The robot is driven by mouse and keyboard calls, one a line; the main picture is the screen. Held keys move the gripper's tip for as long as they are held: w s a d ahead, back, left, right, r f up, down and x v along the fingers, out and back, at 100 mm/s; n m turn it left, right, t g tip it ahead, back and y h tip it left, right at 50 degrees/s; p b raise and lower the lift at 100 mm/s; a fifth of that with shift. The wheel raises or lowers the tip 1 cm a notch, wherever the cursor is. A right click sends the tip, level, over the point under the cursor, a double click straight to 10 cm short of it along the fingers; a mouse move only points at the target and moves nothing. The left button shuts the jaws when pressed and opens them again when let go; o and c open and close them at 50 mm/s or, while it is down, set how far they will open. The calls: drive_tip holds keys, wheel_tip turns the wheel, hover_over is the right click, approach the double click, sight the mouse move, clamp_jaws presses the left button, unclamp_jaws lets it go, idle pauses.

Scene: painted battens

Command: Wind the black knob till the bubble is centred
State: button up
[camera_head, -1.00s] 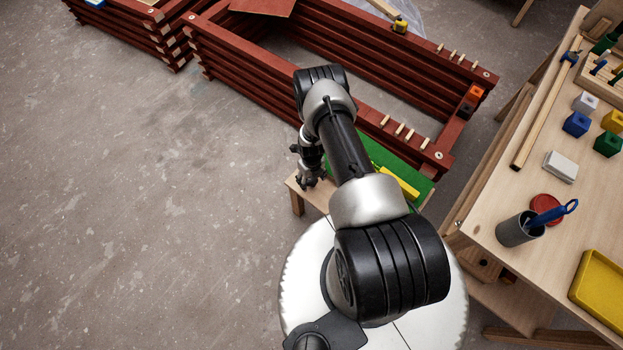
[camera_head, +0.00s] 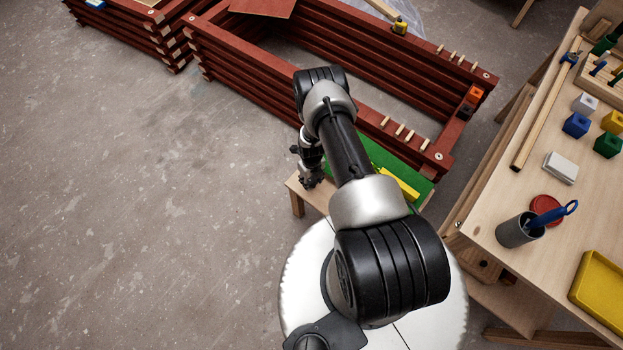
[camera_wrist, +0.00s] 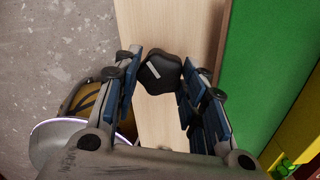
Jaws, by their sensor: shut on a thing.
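The black knob (camera_wrist: 161,73) shows in the wrist view between the two fingers, over a pale wooden board (camera_wrist: 160,125); a white mark runs slantwise across its top. My gripper (camera_wrist: 158,66) is shut on the knob, a finger on each side. In the head view my gripper (camera_head: 309,180) is low over the left end of the small wooden stand (camera_head: 296,190), and the knob is hidden there. A yellow bar (camera_head: 402,185), perhaps the level, lies on the green board (camera_head: 385,155), partly behind my arm. Its yellow edge (camera_wrist: 292,142) is at lower right in the wrist view. I cannot make out the bubble.
A red batten frame (camera_head: 240,62) stands just behind the stand. A workbench (camera_head: 530,185) with blocks, a grey cup (camera_head: 515,231) and a yellow tray (camera_head: 600,285) is at right. The concrete floor at left is clear.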

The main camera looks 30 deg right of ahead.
drive_tip(key=n+b, duration=0.2)
drive_tip(key=n, duration=0.2)
drive_tip(key=shift+f+n+b, duration=0.1)
drive_tip(key=shift+n+b, duration=0.2)
drive_tip(key=n, duration=0.4)
drive_tip(key=shift+n+b, duration=0.3)
drive_tip(key=shift+b, duration=0.1)
drive_tip(key=n, duration=0.5)
drive_tip(key=shift+n, duration=2.5)
drive_tip(key=o, duration=1.1)
drive_tip(key=shift+c, duration=0.2)
